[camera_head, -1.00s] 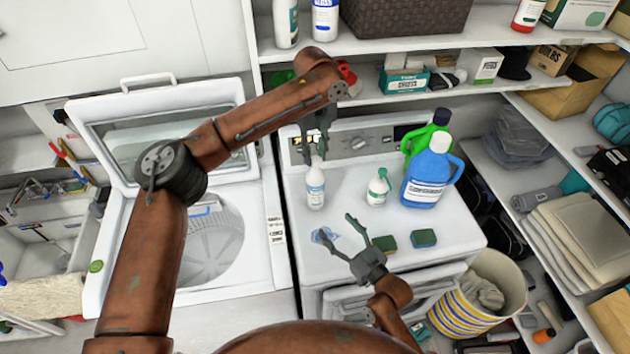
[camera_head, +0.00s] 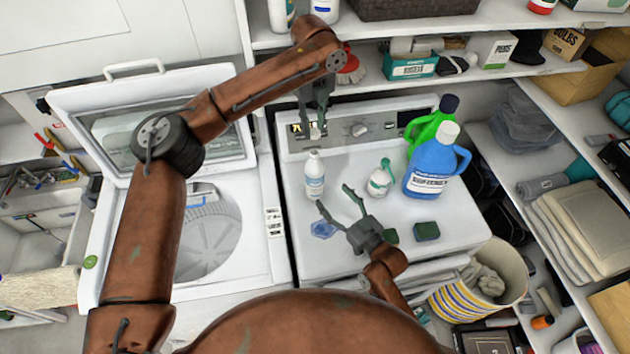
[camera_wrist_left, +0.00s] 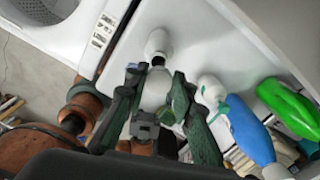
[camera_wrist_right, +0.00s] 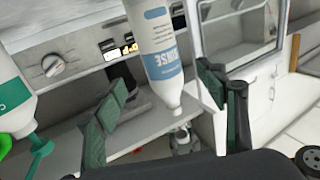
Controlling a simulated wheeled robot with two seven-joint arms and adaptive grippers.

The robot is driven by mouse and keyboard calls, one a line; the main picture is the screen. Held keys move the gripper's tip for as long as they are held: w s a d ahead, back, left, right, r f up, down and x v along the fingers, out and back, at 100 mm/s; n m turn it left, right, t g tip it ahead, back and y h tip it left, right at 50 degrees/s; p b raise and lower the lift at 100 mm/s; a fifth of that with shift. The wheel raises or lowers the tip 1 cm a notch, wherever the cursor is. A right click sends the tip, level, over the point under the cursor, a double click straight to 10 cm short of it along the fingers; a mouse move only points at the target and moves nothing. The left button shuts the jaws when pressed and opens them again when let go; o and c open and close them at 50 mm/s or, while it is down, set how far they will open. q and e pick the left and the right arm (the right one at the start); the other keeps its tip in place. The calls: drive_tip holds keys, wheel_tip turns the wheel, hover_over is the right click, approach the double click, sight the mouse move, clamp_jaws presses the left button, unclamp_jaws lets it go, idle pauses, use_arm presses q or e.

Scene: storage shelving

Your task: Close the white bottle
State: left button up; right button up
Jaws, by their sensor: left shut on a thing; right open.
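The white bottle (camera_head: 314,178) with a blue label stands upright on the washer top. It shows inverted in the right wrist view (camera_wrist_right: 158,45), its narrow neck bare. My left gripper (camera_head: 316,124) is above and behind it, shut on a small white piece, apparently the cap (camera_wrist_left: 154,88). In the left wrist view the bottle's top (camera_wrist_left: 158,43) shows beyond the fingers, apart from the held piece. My right gripper (camera_head: 334,197) is open and empty, low in front of the bottle, fingers pointing at it. In the right wrist view the bottle appears between the spread fingers, beyond them.
A white bottle with a green pump (camera_head: 380,178) stands close right of the right gripper. Blue (camera_head: 430,168) and green (camera_head: 417,128) jugs stand further right. A green sponge (camera_head: 426,231) lies near the front. A shelf (camera_head: 370,92) overhangs the back. The left washer's lid (camera_head: 160,125) is open.

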drive_tip(key=x, duration=0.9)
drive_tip(key=shift+w+a+f, duration=0.1)
drive_tip(key=shift+w+a, duration=0.1)
drive_tip(key=shift+w, duration=0.15)
use_arm(q)
drive_tip(key=shift+s, duration=0.1)
use_arm(e)
drive_tip(key=shift+w+a, duration=0.35)
drive_tip(key=shift+w, duration=0.05)
clamp_jaws()
use_arm(q)
hover_over(314, 151)
drive_tip(key=shift+f, duration=2.45)
drive_tip(key=shift+f, duration=0.85)
drive_tip(key=shift+f, duration=0.6)
